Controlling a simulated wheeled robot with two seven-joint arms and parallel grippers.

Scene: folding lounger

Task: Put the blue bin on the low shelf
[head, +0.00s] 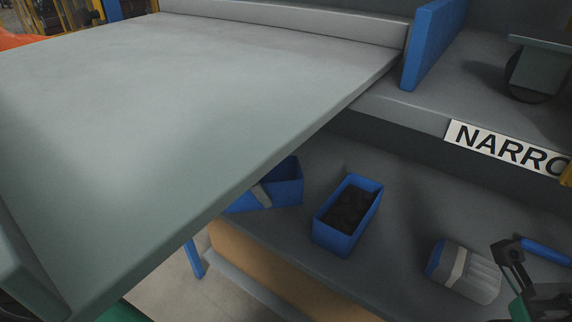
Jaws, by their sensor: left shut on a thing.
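A blue bin (286,183) shows past the edge of the large grey panel, and the panel hides its left part. It is turned at an angle. A small light-grey piece of my left gripper (262,196) shows at the bin's near wall, shut on it. The rest of that gripper is hidden behind the panel. The bin is over or on the low grey shelf (400,235); I cannot tell if it touches. A second blue bin (337,240) with dark contents stands upright on that shelf, to the right. My right gripper is not clearly in view.
The large grey panel (200,90) covers the left and middle. A shelf with a "NARRO" label (505,150) overhangs at the right. A blue-and-grey ribbed item (468,272) and a black-and-green item (515,275) are at lower right. Some shelf between them and the second bin is bare.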

